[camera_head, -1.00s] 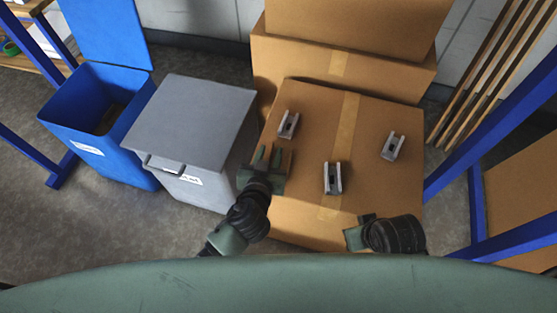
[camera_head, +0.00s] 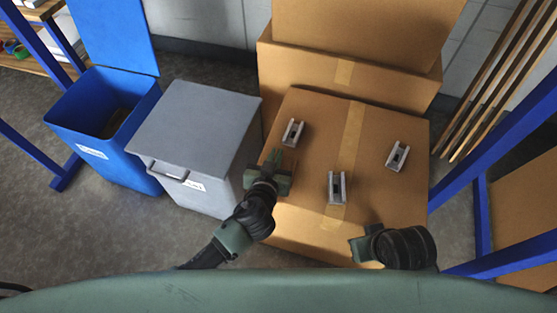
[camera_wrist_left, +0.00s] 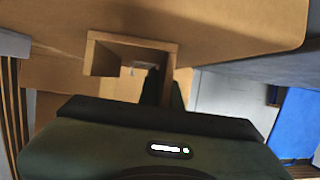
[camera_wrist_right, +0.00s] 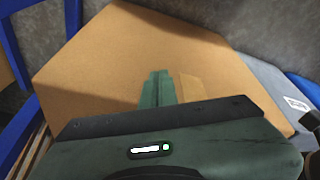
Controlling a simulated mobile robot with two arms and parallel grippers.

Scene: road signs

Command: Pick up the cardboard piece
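The cardboard piece (camera_wrist_left: 104,38) is a small brown hollow square frame in the left wrist view. In the head view it blends with the big box and is mostly hidden by my left gripper (camera_head: 271,162). In the left wrist view one finger of the left gripper (camera_wrist_left: 165,90) is inside the hollow and the other outside. The fingers are close together on one wall of the piece. My right gripper (camera_wrist_right: 157,88) is shut and empty over the box, with its fingertips together. In the head view the right gripper's fingers are hard to see.
Several cardboard boxes stand stacked; the front one (camera_head: 390,195) carries three grey metal brackets (camera_head: 293,132) (camera_head: 337,187) (camera_head: 397,156). A grey lidded bin (camera_head: 195,125) and an open blue bin (camera_head: 75,120) stand to the left. A blue frame (camera_head: 490,150) stands at the right.

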